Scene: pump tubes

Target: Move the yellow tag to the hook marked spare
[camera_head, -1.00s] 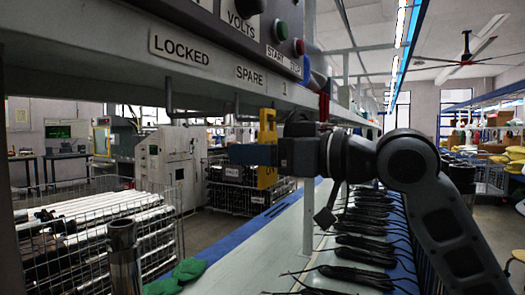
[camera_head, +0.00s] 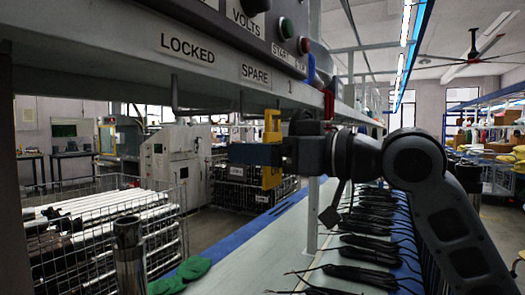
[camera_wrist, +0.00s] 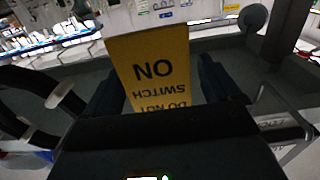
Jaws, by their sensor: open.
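The yellow tag (camera_head: 271,176) is upright below the shelf edge, to the right of the spare hook (camera_head: 240,103) under the SPARE label (camera_head: 256,75). Its top is near the label 1; I cannot tell whether it hangs on a hook there. My gripper (camera_head: 262,154) reaches across the tag's middle from the right, one finger in front of it. In the wrist view the tag (camera_wrist: 152,72) shows upside-down print and stands between the fingers of my open gripper (camera_wrist: 160,88). The finger nearest the body camera hides part of the tag.
The LOCKED label (camera_head: 187,48) and another hook (camera_head: 176,102) are to the left. A red object (camera_head: 328,103) hangs just behind my gripper. The shelf edge runs close above. Black cables (camera_head: 365,250) lie on the bench below, with green gloves (camera_head: 182,277) at its near end.

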